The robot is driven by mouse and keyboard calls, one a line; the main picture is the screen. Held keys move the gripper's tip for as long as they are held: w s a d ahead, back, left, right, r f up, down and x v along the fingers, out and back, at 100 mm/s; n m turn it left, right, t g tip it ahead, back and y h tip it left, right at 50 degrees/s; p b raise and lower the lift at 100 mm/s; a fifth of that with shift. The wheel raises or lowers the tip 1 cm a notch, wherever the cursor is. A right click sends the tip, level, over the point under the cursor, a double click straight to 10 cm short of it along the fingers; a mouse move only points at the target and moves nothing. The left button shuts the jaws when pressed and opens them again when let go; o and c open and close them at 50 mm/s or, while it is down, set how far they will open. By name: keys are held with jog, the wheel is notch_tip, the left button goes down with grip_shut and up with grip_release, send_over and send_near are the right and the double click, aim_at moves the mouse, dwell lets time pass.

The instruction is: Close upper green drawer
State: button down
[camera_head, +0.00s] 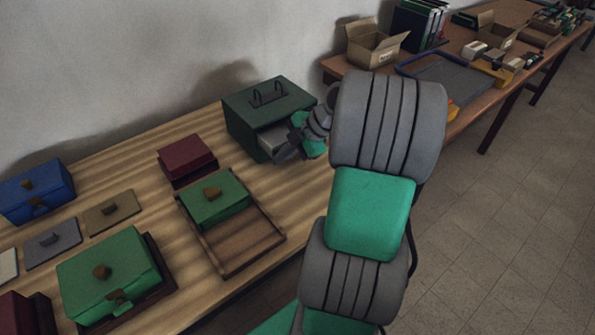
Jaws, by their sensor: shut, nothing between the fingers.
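The dark green drawer box (238,128) stands at the back of the wooden table, near the wall, with a dark handle on its top. My gripper (286,152) is at the front of this drawer, shut with nothing held. My wrist and arm cover the drawer's right side and front, so I cannot tell whether the fingers touch it. A lower drawer cannot be made out.
A green lidded box (222,207) sits in a brown wooden tray (240,247). A dark red box (187,158) is left of the drawer box. Another green box (100,280) and a blue box (35,192) stand farther left. A second table (450,110) holds cartons and binders.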

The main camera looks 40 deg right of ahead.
aim_at(263, 139)
jog(key=w, duration=0.8)
jog(key=shift+w+a+b, duration=0.1)
jog(key=shift+w+b, duration=0.15)
jog(key=shift+b, duration=0.1)
jog(key=shift+w, duration=0.2)
jog(key=shift+r, duration=0.15)
